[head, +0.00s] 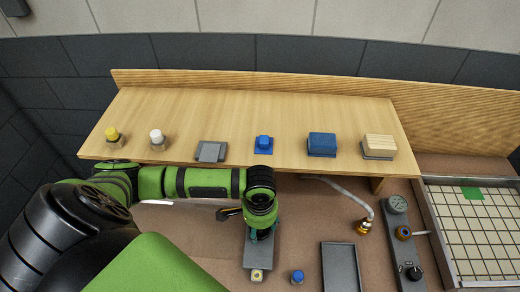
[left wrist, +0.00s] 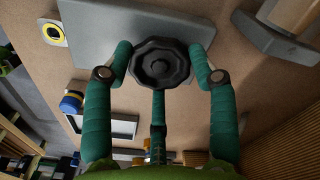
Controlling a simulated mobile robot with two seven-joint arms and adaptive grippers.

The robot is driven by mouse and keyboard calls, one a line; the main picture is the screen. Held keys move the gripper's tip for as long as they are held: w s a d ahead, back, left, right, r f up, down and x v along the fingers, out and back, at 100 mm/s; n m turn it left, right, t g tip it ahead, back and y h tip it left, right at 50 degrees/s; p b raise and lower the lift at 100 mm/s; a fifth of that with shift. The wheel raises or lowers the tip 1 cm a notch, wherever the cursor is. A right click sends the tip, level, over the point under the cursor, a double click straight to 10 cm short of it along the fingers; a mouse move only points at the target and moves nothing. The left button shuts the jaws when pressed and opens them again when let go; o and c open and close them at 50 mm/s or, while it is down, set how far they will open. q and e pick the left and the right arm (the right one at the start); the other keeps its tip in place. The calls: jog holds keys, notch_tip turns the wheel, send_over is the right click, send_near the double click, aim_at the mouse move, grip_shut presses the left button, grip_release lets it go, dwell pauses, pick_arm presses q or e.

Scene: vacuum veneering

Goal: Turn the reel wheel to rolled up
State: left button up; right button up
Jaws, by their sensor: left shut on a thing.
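The reel wheel (left wrist: 160,62) is a black, many-sided knob with a round hub, standing over a grey plate (left wrist: 95,25) in the left wrist view. In the head view my left gripper (head: 262,234) points down over the same grey plate (head: 262,254). The arm hides the wheel there. A yellow-ringed button (head: 257,275) sits at the plate's near end. My right gripper is not in view.
A wooden shelf (head: 250,105) behind holds a yellow-capped jar (head: 113,136), a white-capped jar (head: 157,138) and several blocks. Right of the gripper are a blue-capped item (head: 297,276), a dark tray (head: 342,268), a hose fitting (head: 363,227), a gauge panel (head: 404,240) and a gridded bed (head: 480,215).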

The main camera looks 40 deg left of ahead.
pick_arm(q)
jog(key=m, duration=0.5)
jog(key=shift+m, duration=0.3)
jog(key=m, duration=0.4)
jog(key=shift+s, duration=0.1)
jog(key=m, duration=0.5)
jog(key=shift+m, duration=0.4)
jog(key=m, duration=1.5)
jog(key=shift+m, duration=0.3)
jog(key=m, duration=0.5)
jog(key=shift+f+m, duration=0.1)
jog(key=shift+m, duration=2.3)
